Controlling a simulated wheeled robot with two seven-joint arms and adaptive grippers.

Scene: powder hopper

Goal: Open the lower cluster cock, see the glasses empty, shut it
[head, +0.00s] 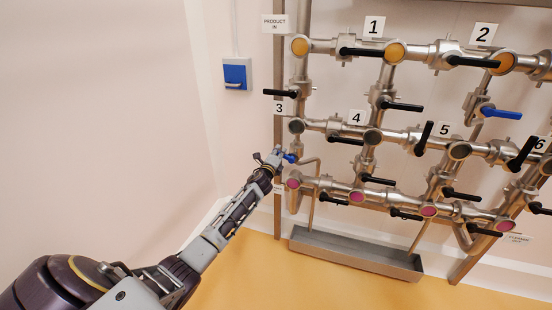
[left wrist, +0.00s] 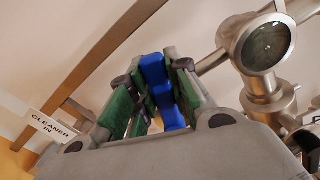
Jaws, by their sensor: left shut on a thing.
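My left gripper (head: 282,157) is shut on a blue cock handle (head: 291,158) at the left end of the pipework, between the middle and bottom rows. In the left wrist view the blue handle (left wrist: 160,88) stands between the two green-padded fingers (left wrist: 158,100). The cock's body is mostly hidden by the gripper. The middle-row sight glasses (head: 373,137) look dark, and one dark glass (left wrist: 266,45) shows in the left wrist view. The bottom-row glasses (head: 357,197) are pink and the top-row glasses (head: 396,52) are yellow. My right gripper is not in view.
Several black-handled cocks (head: 404,106) and another blue-handled cock (head: 502,114) sit on the pipes. A grey trough (head: 350,252) lies below on the yellow floor. A blue wall switch (head: 236,75) is at upper left.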

